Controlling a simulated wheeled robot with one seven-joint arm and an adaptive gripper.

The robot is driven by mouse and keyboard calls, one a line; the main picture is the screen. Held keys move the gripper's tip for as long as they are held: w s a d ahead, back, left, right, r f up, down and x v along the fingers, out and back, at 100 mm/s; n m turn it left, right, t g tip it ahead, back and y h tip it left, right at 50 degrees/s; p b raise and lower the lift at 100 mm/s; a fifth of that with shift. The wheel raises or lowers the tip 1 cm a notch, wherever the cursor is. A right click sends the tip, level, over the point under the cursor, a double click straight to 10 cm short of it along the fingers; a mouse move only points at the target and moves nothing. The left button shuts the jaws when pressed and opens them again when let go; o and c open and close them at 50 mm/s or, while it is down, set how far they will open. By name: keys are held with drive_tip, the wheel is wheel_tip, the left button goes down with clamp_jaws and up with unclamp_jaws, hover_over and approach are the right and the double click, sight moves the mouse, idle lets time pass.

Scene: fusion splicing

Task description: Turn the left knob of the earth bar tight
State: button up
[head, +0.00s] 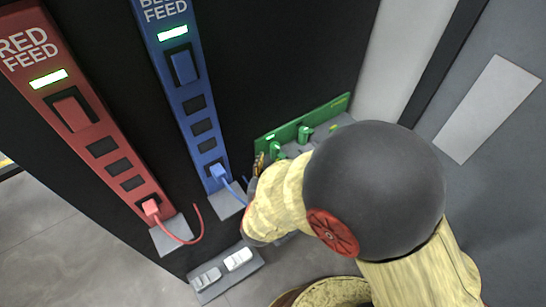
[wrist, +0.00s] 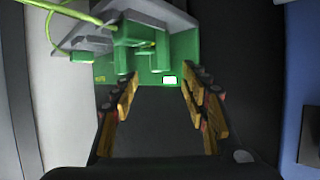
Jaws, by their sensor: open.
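The green earth bar (head: 318,112) is fixed low on the black panel in the head view. A green knob (head: 275,151) stands toward its left end, with another green knob (head: 304,134) to its right. In the wrist view the bar (wrist: 108,74) shows near the top with a green knob (wrist: 131,36) in front of it; the picture seems turned over. My gripper (wrist: 159,82) is open and empty, its fingers spread below the knob and apart from it. In the head view my arm hides most of the gripper and part of the bar.
The red feed strip (head: 85,120) and blue feed strip (head: 190,95) stand left of the bar, with red and blue cables plugged in. A yellow-green wire (wrist: 52,30) runs by grey brackets in the wrist view.

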drive_tip(key=shift+s+r, duration=0.2)
drive_tip(key=shift+s, duration=0.3)
